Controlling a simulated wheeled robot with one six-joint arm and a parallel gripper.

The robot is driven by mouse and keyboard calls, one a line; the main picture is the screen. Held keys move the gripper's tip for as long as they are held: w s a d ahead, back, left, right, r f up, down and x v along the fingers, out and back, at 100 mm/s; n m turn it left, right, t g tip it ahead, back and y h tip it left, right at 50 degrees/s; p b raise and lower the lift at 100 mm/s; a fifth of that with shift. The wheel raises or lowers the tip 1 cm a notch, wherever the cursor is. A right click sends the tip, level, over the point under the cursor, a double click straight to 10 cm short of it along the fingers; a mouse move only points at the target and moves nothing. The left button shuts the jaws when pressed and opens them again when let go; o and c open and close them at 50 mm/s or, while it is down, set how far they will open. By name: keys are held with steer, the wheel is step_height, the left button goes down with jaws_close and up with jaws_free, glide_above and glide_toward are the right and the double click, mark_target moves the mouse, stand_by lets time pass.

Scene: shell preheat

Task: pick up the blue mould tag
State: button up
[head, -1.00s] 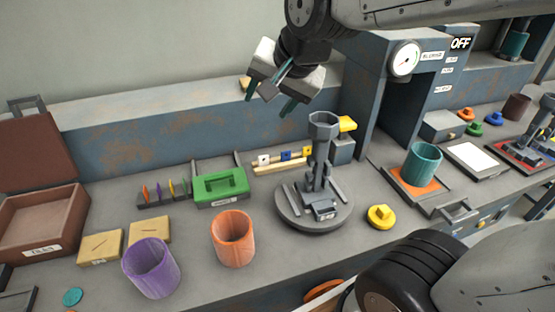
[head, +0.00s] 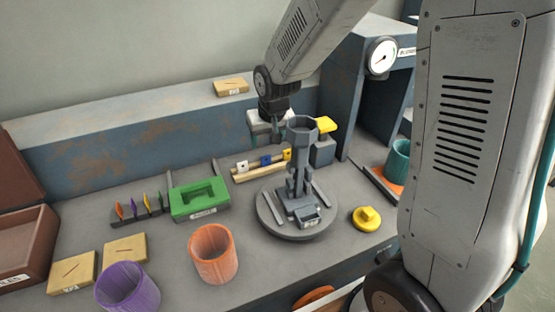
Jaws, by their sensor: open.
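The blue mould tag (head: 265,160) sits on a pale wooden rail (head: 246,176) behind the grey stand, between a white tag (head: 242,166) and a yellow tag (head: 287,154). Each tag is small and square with a dark spot. My gripper (head: 267,138) is open and hangs just above and behind the rail, pointing down. The grey stand partly hides its right side. No tag shows between its fingers, and I cannot tell its exact gap to the blue tag.
A grey stand with a hexagonal cup (head: 301,135) rises close in front of the rail's right end. A green block (head: 199,204) lies left of the rail. An orange cup (head: 213,254) and a yellow knob (head: 366,218) stand nearer. My arm covers the right side.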

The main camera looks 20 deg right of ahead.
mark_target(266, 158)
steer(key=x, duration=1)
steer(key=shift+d, duration=0.3)
steer(key=c, duration=1)
